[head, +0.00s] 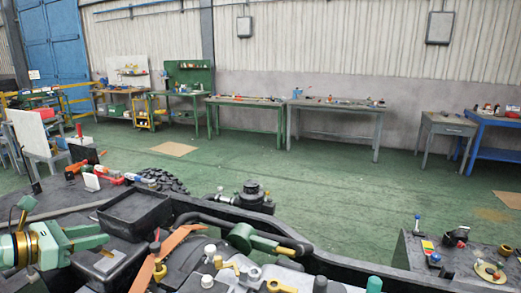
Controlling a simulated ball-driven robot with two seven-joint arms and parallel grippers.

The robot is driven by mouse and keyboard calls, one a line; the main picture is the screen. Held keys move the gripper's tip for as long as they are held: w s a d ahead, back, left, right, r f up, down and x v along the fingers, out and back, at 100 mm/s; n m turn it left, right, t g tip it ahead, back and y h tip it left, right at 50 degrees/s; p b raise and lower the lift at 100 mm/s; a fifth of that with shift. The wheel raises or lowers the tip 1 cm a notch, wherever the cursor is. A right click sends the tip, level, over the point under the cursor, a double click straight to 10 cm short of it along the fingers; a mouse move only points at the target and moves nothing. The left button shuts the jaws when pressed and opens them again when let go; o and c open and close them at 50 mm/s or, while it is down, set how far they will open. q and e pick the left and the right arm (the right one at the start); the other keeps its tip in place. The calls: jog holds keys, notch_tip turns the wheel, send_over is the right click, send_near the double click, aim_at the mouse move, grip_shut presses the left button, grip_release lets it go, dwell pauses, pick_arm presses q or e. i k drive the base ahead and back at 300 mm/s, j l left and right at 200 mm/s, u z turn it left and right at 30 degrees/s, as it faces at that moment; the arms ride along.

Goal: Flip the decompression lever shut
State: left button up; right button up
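My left gripper (99,240) comes in from the left edge, pale green with a brass ring behind it. Its two fingers look spread, with nothing seen between them. It is over the chassis, left of a long orange lever-like part (178,239) that slopes up to the right. I cannot tell for certain which part is the decompression lever. Small brass levers (228,266) sit low in the middle, beside a green part with a dark middle and brass end (258,241). My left gripper is apart from all of these. My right gripper is not in view.
A black open tray (134,209) sits on the chassis behind the gripper. The dark frame rail (350,268) runs across the right.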

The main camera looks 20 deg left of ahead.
aim_at(99, 249)
jog(key=k+j, duration=0.25)
jog(key=k, duration=0.2)
jog(key=k+j, duration=0.25)
jog(key=k, duration=0.25)
